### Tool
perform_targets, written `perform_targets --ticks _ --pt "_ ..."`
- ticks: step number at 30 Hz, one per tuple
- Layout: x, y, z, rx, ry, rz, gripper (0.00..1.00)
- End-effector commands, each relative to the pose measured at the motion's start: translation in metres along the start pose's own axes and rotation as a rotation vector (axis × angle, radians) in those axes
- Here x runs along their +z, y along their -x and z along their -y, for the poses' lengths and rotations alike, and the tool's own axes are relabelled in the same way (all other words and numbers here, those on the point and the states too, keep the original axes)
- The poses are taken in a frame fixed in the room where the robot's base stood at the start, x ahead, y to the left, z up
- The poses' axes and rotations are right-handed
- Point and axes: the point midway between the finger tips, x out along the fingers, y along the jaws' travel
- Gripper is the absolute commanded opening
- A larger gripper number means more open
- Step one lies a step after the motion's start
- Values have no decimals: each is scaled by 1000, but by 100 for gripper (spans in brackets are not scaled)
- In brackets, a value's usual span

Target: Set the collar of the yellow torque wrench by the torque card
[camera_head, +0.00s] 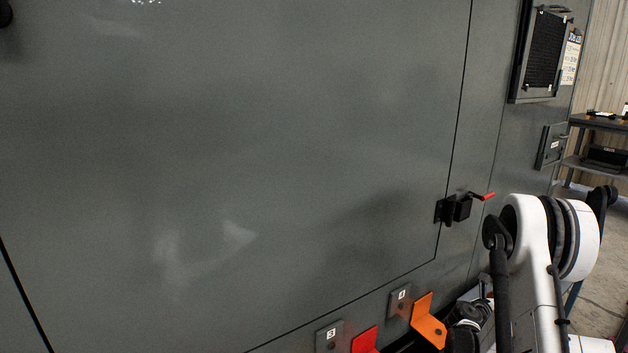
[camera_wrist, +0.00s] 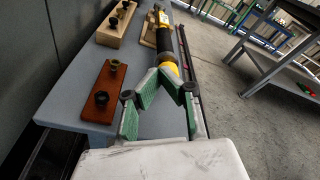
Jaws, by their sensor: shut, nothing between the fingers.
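The yellow torque wrench (camera_wrist: 168,62) lies along the blue-grey bench in the wrist view, with yellow parts and a black section (camera_wrist: 163,38). Its near end is partly hidden behind my gripper (camera_wrist: 159,78). My gripper's green-padded fingers are shut and empty, their tips in front of the wrench's near yellow part; whether they touch it I cannot tell. The collar's marks are too small to read. In the head view a white printed sheet (camera_head: 571,60) hangs on the enclosure at upper right; I cannot tell whether it is the torque card.
A grey wall borders the bench. The enclosure door (camera_head: 230,150) has a red-handled latch (camera_head: 461,208); an orange bracket (camera_head: 428,320) sits below.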

Motion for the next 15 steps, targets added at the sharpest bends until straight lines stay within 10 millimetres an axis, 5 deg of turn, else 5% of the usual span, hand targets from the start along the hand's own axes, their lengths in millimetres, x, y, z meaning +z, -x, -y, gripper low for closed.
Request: perform_targets --ticks 15 --pt "7 -28 0 0 1 0 0"
